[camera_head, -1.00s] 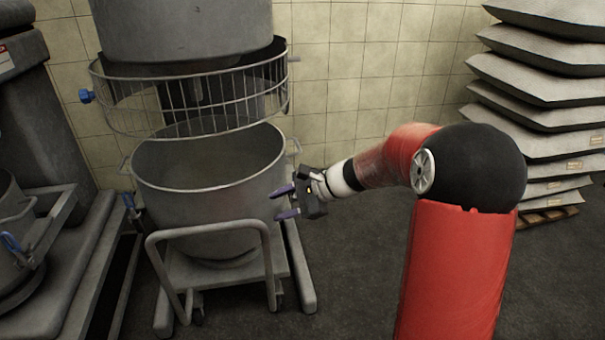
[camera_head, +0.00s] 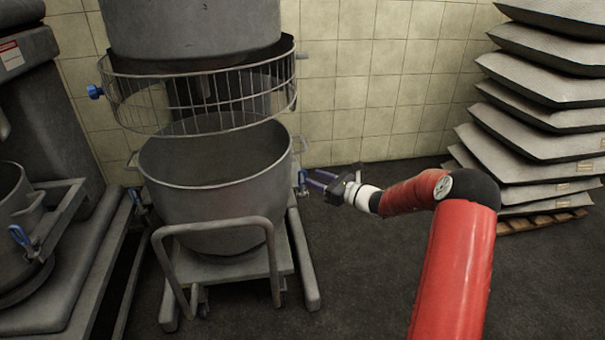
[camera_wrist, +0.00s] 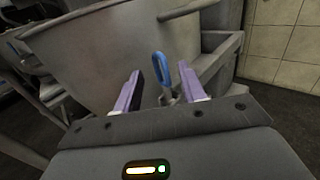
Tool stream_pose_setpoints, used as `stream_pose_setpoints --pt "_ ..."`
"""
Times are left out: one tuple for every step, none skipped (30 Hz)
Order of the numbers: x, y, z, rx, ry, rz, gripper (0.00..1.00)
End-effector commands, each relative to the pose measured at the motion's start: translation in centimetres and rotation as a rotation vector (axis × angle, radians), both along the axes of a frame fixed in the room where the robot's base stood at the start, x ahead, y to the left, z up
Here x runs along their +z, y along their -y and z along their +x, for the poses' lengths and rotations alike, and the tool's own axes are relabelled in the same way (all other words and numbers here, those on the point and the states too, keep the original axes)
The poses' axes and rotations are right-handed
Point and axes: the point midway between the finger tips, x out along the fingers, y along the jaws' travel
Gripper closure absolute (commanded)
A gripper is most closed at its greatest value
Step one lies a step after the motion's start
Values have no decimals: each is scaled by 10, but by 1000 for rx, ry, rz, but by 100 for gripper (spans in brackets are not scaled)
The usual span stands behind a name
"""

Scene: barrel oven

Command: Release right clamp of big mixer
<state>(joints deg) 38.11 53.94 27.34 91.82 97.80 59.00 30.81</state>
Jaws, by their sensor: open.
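The big mixer's grey bowl (camera_head: 215,185) stands on its wheeled trolley below the wire guard. The right clamp (camera_head: 303,182) has a blue handle and sits at the bowl's right side. In the wrist view the clamp's blue loop handle (camera_wrist: 161,68) stands upright between my finger tips, a little beyond them. My gripper (camera_head: 314,182) has purple fingers and is open, just right of the clamp in the head view. It also shows in the wrist view (camera_wrist: 162,92), with nothing held between the fingers. Whether a finger touches the handle I cannot tell.
A left clamp (camera_head: 137,198) with a blue handle is on the bowl's other side. The trolley's bent handle (camera_head: 212,229) stands in front. A stack of sacks (camera_head: 535,110) is at the right. The floor between is clear.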

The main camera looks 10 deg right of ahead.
Motion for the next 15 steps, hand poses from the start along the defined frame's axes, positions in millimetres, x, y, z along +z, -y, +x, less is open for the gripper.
stream_pose_setpoints --pt "0 -8 6 3 0 1 59" --pt "1 -12 10 4 1 1 59" --pt "1 -16 15 3 1 -1 59" --pt "0 -20 18 4 1 -1 59" --pt "0 -23 21 4 0 -1 59" --pt "0 -27 25 4 1 -1 59" --pt "0 -29 28 4 1 -1 59" --pt "1 -32 30 4 2 -2 59" --pt "1 -35 33 3 1 -3 59" --pt "0 -36 35 2 1 -3 59" --pt "0 -38 37 2 1 -2 59" --pt "0 -39 38 2 1 -2 59" --pt "0 -40 39 2 1 -2 59" --pt "0 -40 39 2 1 -2 59" --pt "0 -41 40 2 1 -2 59"
